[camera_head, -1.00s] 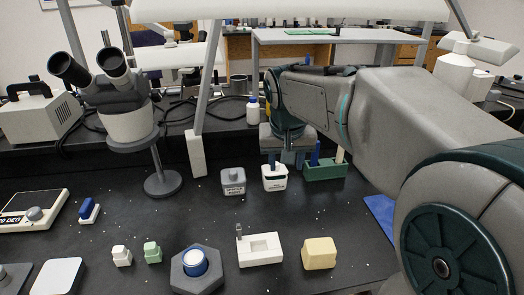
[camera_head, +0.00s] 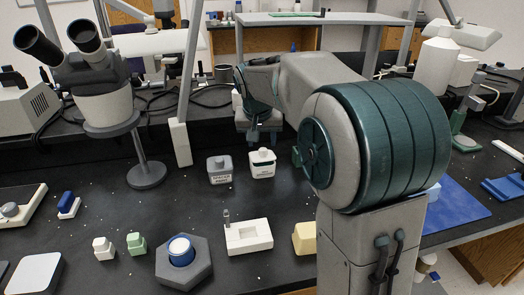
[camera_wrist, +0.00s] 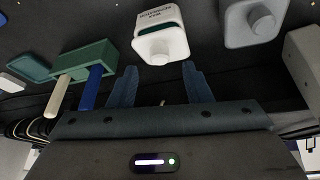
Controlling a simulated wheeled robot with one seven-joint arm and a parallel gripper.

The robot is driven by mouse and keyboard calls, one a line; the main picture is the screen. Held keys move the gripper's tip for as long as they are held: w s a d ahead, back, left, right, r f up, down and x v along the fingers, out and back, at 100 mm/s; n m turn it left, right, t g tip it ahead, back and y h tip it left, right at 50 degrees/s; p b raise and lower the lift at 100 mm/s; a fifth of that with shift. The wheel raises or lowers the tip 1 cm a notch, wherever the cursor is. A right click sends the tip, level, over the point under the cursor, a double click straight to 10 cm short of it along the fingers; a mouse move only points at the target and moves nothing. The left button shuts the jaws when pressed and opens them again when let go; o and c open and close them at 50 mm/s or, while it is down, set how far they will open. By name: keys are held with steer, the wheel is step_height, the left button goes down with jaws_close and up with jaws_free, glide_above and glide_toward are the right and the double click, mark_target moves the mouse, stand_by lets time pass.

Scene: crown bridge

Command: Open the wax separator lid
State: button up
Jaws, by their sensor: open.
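The wax separator is a small white jar (camera_head: 262,164) with dark lettering, upright on the black bench. Its white lid with a round knob (camera_wrist: 160,46) is on top. In the wrist view the jar (camera_wrist: 172,22) lies just ahead of my fingertips, roughly centred between them. My gripper (camera_wrist: 160,70) is open and empty, its two blue-grey fingers apart. In the head view my gripper (camera_head: 263,136) is just behind the jar, partly hidden by my arm. I see no clear contact.
A grey lidded jar (camera_head: 219,169) stands close left of the white one. A green holder (camera_wrist: 85,62) with blue and cream handles is on the other side. A white block (camera_head: 248,236), hexagonal stand (camera_head: 183,268) and yellow block (camera_head: 304,238) lie nearer. A microscope (camera_head: 100,85) stands left.

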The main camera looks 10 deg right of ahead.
mark_target(262, 148)
steer(key=shift+b+x, duration=0.3)
steer(key=shift+x, duration=1.8)
jaws_close()
steer(key=shift+w+r+p, duration=0.1)
steer(key=shift+r+p, duration=0.05)
steer(key=shift+p, duration=0.4)
